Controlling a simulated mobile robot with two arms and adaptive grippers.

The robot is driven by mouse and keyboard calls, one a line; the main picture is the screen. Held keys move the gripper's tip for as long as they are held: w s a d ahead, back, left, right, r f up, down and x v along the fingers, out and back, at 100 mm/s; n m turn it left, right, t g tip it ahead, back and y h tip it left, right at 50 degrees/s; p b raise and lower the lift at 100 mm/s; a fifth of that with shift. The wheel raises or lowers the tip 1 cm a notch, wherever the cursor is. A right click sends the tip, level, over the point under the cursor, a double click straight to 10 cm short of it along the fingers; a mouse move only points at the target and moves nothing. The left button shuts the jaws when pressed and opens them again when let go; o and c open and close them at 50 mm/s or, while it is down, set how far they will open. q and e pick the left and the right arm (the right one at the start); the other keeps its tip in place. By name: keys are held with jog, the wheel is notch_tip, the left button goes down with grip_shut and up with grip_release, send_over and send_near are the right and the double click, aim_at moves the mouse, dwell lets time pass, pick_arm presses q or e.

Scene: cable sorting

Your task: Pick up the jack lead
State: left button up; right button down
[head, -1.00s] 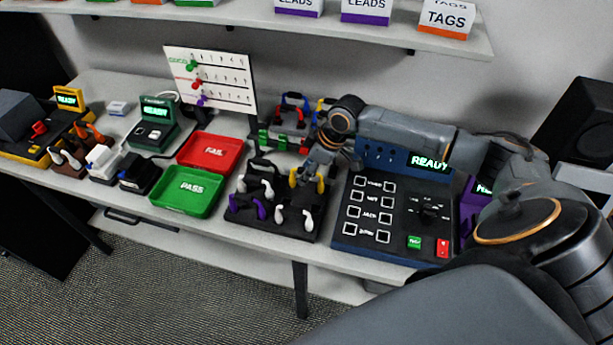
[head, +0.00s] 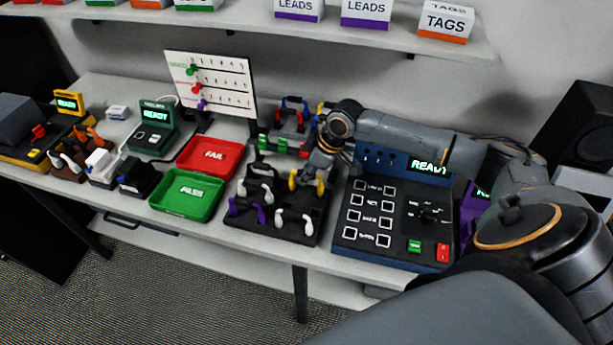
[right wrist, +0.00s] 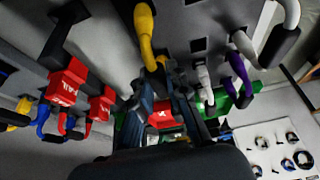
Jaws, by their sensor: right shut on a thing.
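A yellow lead (head: 293,181) stands in the black rack (head: 272,236), and its yellow grip (right wrist: 144,28) runs down to my fingertips in the right wrist view. No label shows which lead is the jack lead. My right gripper (head: 311,175) is over the back right of the rack. In the right wrist view my right gripper (right wrist: 160,82) is closed on the yellow lead's end; the contact is partly hidden by the fingers. Purple leads (head: 240,206) and white leads (head: 282,217) sit in the same rack. My left gripper is not in view.
A blue tester (head: 395,222) reading READY stands right of the rack. A red FAIL tray (head: 238,150) and green PASS tray (head: 167,204) lie to the left. A holder with red and blue leads (head: 290,120) stands behind. A shelf (head: 350,38) hangs above.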

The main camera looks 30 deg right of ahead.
notch_tip(320, 180, up, 2)
jog(key=shift+w+r+b, duration=0.1)
jog(key=shift+b, duration=0.55)
jog(key=s+a+r+p, duration=0.1)
jog(key=s+a+r, duration=0.2)
jog(key=s+r, duration=1)
jog(key=shift+s+a+r, duration=0.15)
jog(key=shift+s+a, duration=0.2)
jog(key=shift+a, duration=0.05)
